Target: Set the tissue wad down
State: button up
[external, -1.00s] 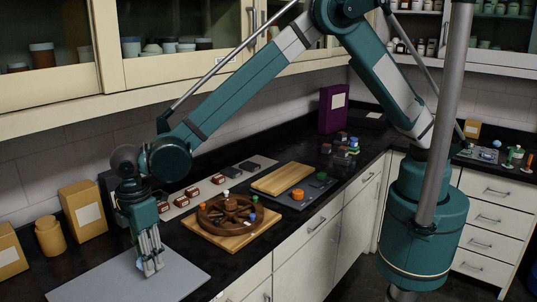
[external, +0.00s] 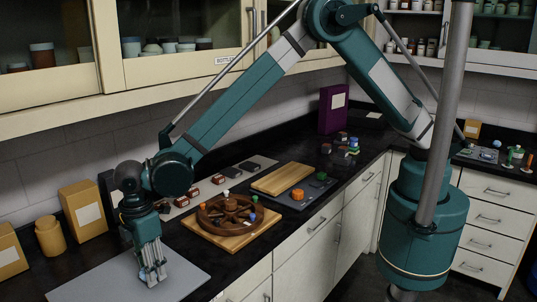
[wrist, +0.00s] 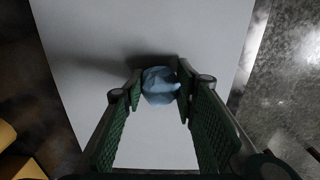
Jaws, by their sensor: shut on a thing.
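The tissue wad (wrist: 160,86) is a small pale blue crumpled ball in the wrist view, between the fingertips of my gripper (wrist: 158,90). The fingers reach it from both sides and are shut on it. In the external view my gripper (external: 152,275) points down at the grey mat (external: 190,268) on the counter at the lower left; the wad is mostly hidden by the fingers there. The mat also fills most of the wrist view (wrist: 100,40). A shadow lies beside the wad; I cannot tell whether the wad touches the mat.
A wooden board (external: 196,231) with a brown spoked wheel (external: 214,222) stands right of my gripper. Yellow containers (external: 87,211) stand to the left at the wall. The mat around the gripper is bare. The counter's front edge is close on the right.

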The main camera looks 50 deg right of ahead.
jog(key=shift+f, duration=0.15)
jog(key=shift+o, duration=1.3)
jog(key=shift+f, duration=0.1)
jog(key=o, duration=0.4)
jog(key=shift+r, duration=0.2)
notch_tip(320, 180, up, 12)
jog(key=shift+r, duration=0.1)
jog(key=shift+o, duration=0.6)
